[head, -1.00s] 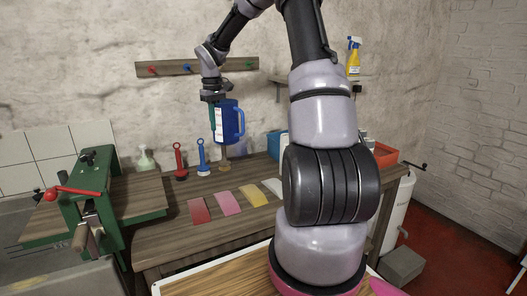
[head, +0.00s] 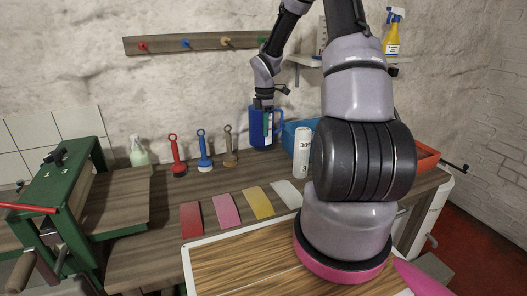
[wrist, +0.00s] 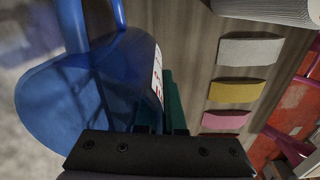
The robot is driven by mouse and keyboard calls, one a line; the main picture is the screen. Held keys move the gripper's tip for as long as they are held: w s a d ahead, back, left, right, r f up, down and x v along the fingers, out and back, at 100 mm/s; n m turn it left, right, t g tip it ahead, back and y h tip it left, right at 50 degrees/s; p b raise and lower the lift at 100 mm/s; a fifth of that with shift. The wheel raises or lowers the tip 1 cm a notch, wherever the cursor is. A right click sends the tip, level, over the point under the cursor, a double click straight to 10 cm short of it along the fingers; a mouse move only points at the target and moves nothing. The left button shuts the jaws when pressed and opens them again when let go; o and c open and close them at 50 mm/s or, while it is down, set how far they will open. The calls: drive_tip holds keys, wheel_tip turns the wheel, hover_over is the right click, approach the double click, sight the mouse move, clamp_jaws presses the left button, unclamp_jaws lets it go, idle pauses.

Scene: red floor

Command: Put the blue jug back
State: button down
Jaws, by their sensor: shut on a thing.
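The blue jug (head: 257,130) has a white label and a side handle. It is upright at the back of the workbench (head: 140,235), just left of the blue bin. I cannot tell whether its base touches the bench. My gripper (head: 264,108) points down and is shut on the jug from above. In the wrist view the jug (wrist: 85,95) fills the left side, with its label and a teal-green strip close by the dark gripper body (wrist: 160,150). The exact grip contact is hidden.
A white cylinder (head: 302,152) and blue bin (head: 297,133) stand right of the jug. Three ring-handled tools, including a red one (head: 178,155), stand left. Coloured cards (head: 228,208) lie in front. A peg rail (head: 190,43) is above; a spray bottle (head: 394,35) stands on a shelf.

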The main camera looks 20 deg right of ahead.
sight(265, 147)
drive_tip(key=shift+f, duration=3.4)
drive_tip(key=shift+f, duration=0.2)
drive_tip(key=c, duration=1)
unclamp_jaws()
drive_tip(key=shift+r, duration=0.15)
